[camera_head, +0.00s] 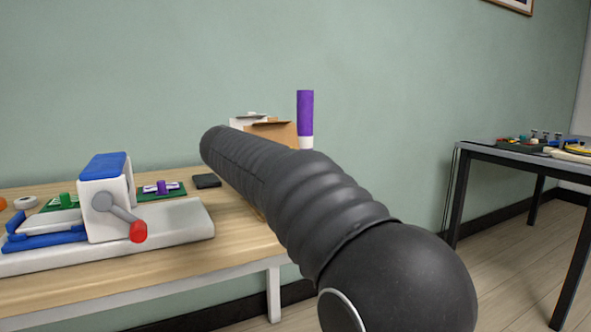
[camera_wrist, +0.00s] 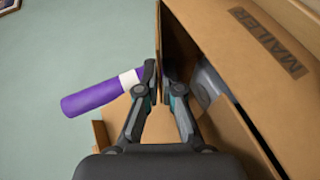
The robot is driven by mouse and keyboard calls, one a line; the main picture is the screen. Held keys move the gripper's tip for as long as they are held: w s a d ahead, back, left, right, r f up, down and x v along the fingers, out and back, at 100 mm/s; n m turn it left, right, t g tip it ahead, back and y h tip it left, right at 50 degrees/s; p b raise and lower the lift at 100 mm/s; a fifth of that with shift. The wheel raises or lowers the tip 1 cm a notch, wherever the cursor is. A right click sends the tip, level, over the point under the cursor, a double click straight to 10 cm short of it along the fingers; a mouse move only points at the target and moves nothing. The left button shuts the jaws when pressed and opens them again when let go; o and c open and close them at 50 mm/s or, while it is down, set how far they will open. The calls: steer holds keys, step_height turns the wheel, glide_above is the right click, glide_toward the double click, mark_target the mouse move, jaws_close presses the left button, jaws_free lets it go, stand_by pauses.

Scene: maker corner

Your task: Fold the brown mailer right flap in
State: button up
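The brown mailer (camera_wrist: 250,85) is a cardboard box with "MAILER" printed on it, filling the right of the wrist view. Its top shows in the head view (camera_head: 272,131) behind my arm, with a raised flap. In the wrist view a brown flap (camera_wrist: 160,28) stands edge-on and runs down between the fingertips of my gripper (camera_wrist: 162,82). The fingers are close together on either side of it; whether they press on it I cannot tell. Something grey (camera_wrist: 207,82) shows inside the box. My gripper is hidden in the head view.
A purple cylinder with a white end (camera_head: 305,112) stands upright near the mailer, close to my left finger in the wrist view (camera_wrist: 95,97). A white-and-blue machine with a red-knobbed crank (camera_head: 105,205) is on the wooden table (camera_head: 240,240). Another table (camera_head: 500,158) stands right.

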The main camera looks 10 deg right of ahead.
steer(key=shift+o, duration=1.4)
steer(key=shift+a, duration=0.1)
steer(key=v, duration=1.2)
